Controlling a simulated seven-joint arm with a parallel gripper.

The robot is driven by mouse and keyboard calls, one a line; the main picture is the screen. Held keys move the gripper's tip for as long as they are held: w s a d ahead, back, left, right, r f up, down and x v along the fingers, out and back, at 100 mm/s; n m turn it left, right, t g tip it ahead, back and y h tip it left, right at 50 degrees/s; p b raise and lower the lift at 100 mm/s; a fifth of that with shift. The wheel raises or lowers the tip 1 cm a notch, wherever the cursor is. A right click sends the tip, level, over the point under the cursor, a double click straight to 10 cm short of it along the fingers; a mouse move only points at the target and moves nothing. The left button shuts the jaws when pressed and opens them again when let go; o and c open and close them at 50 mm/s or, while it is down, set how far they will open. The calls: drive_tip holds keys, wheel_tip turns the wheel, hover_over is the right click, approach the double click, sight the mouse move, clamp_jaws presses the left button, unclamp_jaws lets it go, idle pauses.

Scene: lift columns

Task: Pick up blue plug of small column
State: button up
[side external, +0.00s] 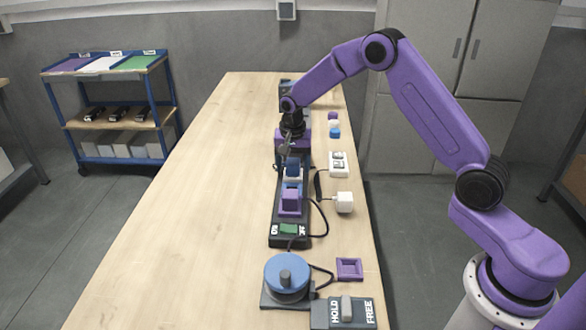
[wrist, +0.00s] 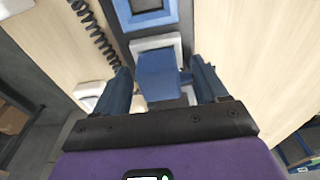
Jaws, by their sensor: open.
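A blue block-shaped plug (wrist: 160,75) lies between the two fingers of my gripper (wrist: 160,66) in the wrist view. The fingers are apart, with a narrow gap visible on each side of the block. In the side view, my gripper (side external: 292,150) points down over the dark socket strip, just above and behind a blue block (side external: 293,170). The fingertips are too small there to judge contact. A white-rimmed socket (wrist: 152,43) shows behind the plug and a blue-rimmed socket (wrist: 150,12) shows farther up. I cannot tell which part is the small column.
A purple plug (side external: 291,198) and green switch (side external: 288,229) are nearer on the strip. A white plug (side external: 344,202) and white double socket (side external: 338,165) lie right. A blue round dial (side external: 287,273), purple frame (side external: 349,268) and HOLD/FREE box (side external: 345,312) stand in front. The table's left side is clear.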

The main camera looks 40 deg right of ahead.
drive_tip(key=c, duration=1)
drive_tip(key=shift+r, duration=0.1)
drive_tip(key=shift+r, duration=0.8)
drive_tip(key=s+r, duration=0.8)
drive_tip(key=s, duration=0.1)
drive_tip(key=s+r, duration=0.4)
drive_tip(key=s, duration=0.1)
